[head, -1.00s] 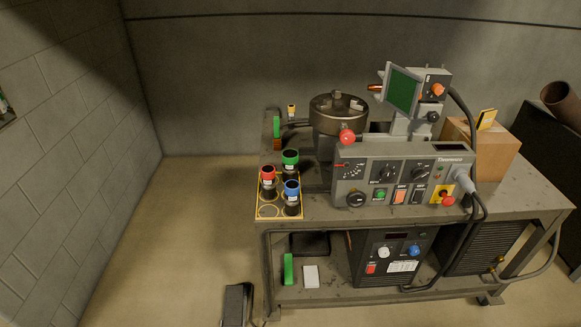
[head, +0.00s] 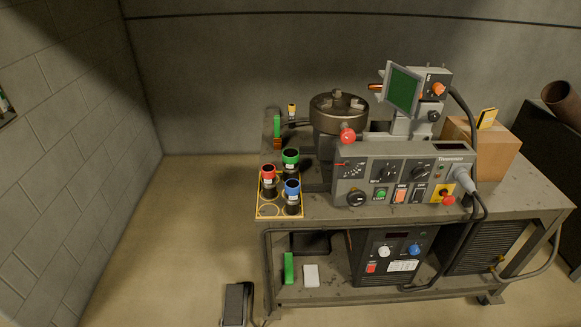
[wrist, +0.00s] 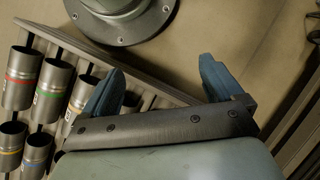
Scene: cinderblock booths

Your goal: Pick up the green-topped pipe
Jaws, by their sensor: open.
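The green-topped pipe (head: 290,161) is a short dark cylinder with a green band at its top. It stands upright in a yellow-edged holder (head: 269,213) at the left end of the cart, in the head view. A red-topped pipe (head: 268,178) stands at its left and a blue-topped pipe (head: 292,194) in front of it. My gripper (wrist: 160,68) shows only in the wrist view, with its two blue fingers apart and nothing between them. The green-topped pipe on the cart cannot be made out in the wrist view.
In the wrist view, several grey metal tubes with coloured bands (wrist: 50,90) sit in a rack left of my gripper. A round metal flange (wrist: 120,18) lies beyond. On the cart, a round chuck (head: 339,108) and a control panel (head: 403,180) stand right of the pipes.

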